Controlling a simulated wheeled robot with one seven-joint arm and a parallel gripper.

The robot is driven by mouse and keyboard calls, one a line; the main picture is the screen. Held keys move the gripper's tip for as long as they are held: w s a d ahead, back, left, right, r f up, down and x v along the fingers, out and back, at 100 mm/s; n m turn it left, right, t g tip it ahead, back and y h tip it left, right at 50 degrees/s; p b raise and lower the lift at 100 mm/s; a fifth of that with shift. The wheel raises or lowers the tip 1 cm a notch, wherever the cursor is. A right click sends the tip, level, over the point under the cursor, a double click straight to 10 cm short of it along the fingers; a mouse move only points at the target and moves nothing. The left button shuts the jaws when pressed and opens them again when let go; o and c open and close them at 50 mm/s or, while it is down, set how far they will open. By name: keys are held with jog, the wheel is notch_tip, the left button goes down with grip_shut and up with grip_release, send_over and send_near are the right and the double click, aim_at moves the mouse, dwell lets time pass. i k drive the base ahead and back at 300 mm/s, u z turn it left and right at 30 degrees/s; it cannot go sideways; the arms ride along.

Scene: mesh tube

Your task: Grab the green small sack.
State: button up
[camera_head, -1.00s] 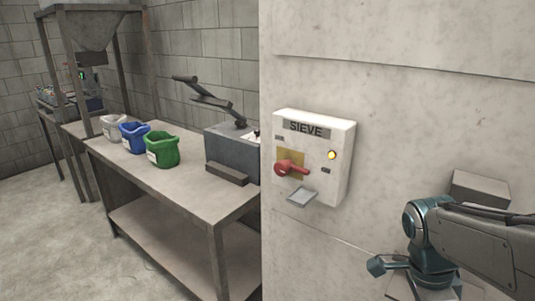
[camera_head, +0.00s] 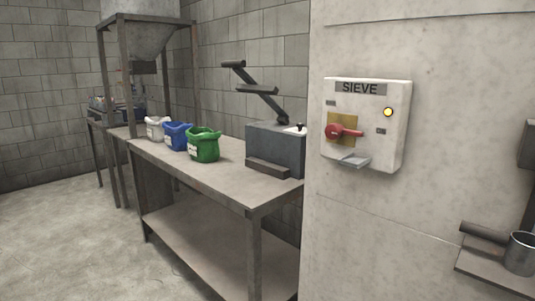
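The green small sack (camera_head: 204,146) stands upright and open-topped on the workbench (camera_head: 225,183), with a white label on its lower left side. It is the nearest in a row with a blue sack (camera_head: 178,136) and a white sack (camera_head: 157,128) behind it to the left. The three sacks stand close together. My gripper is not in this view, so its state does not show.
A grey machine with a lever (camera_head: 275,148) stands on the bench right of the sacks. A wall with a SIEVE switch box (camera_head: 366,124) fills the right side. A metal hopper frame (camera_head: 147,40) rises behind the sacks. The floor (camera_head: 75,245) at left is clear.

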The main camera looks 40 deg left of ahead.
aim_at(203, 146)
jog(key=k, duration=1.15)
jog(key=u, duration=0.65)
jog(key=i, duration=0.65)
jog(key=u, duration=1.1)
jog(key=i, duration=0.8)
jog(key=u, duration=1.15)
jog(key=i, duration=2.05)
jog(key=z, duration=1)
jog(key=i, duration=0.6)
jog(key=z, duration=0.25)
